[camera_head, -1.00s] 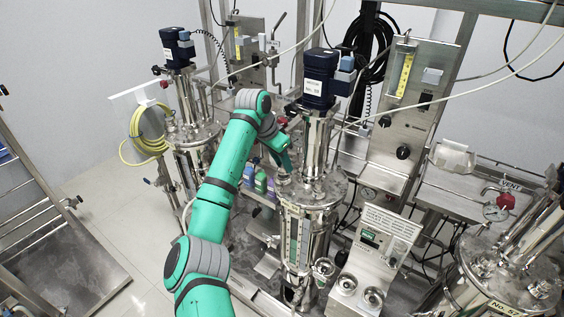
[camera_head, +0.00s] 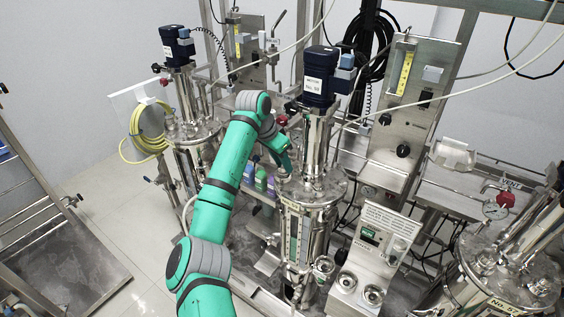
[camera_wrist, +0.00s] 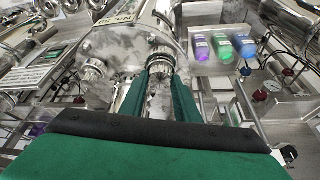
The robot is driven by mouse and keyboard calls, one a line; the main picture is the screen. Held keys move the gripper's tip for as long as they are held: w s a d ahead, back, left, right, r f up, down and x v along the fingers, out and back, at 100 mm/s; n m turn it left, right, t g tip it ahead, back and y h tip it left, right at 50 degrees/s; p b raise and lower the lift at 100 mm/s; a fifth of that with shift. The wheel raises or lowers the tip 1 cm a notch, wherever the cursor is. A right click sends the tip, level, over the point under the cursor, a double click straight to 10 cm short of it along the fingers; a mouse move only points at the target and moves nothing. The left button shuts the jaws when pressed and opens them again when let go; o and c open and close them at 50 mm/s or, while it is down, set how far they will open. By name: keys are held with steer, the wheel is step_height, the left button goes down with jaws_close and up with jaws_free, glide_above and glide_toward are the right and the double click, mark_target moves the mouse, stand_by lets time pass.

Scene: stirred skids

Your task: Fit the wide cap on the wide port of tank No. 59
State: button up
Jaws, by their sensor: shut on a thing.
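The tank (camera_head: 310,215) stands upright in the middle of the head view, with a dark blue motor (camera_head: 319,88) above its lid. In the wrist view its lid (camera_wrist: 123,50) carries a number plate (camera_wrist: 118,17) that seems to read No. 59. My gripper (camera_wrist: 160,75) is shut on a round metal piece (camera_wrist: 160,58), apparently the wide cap, at a port on the lid's near edge. The fingers hide much of the cap, and I cannot tell whether it is seated. In the head view my gripper (camera_head: 286,172) is beside the lid's left edge. Another fitting (camera_wrist: 93,68) sits left of it.
Several coloured bottles (camera_wrist: 222,46) stand right of the tank in the wrist view. A metal panel stand with two round cups (camera_head: 360,290) is in front right of the tank. Another tank (camera_head: 515,265) stands at the right and one (camera_head: 193,135) behind left. Cables cross above.

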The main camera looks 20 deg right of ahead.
steer(key=shift+f, duration=0.25)
stand_by(0.5)
steer(key=o, duration=1.1)
steer(key=shift+o, duration=0.7)
steer(key=shift+o, duration=1.1)
steer(key=shift+r, duration=4)
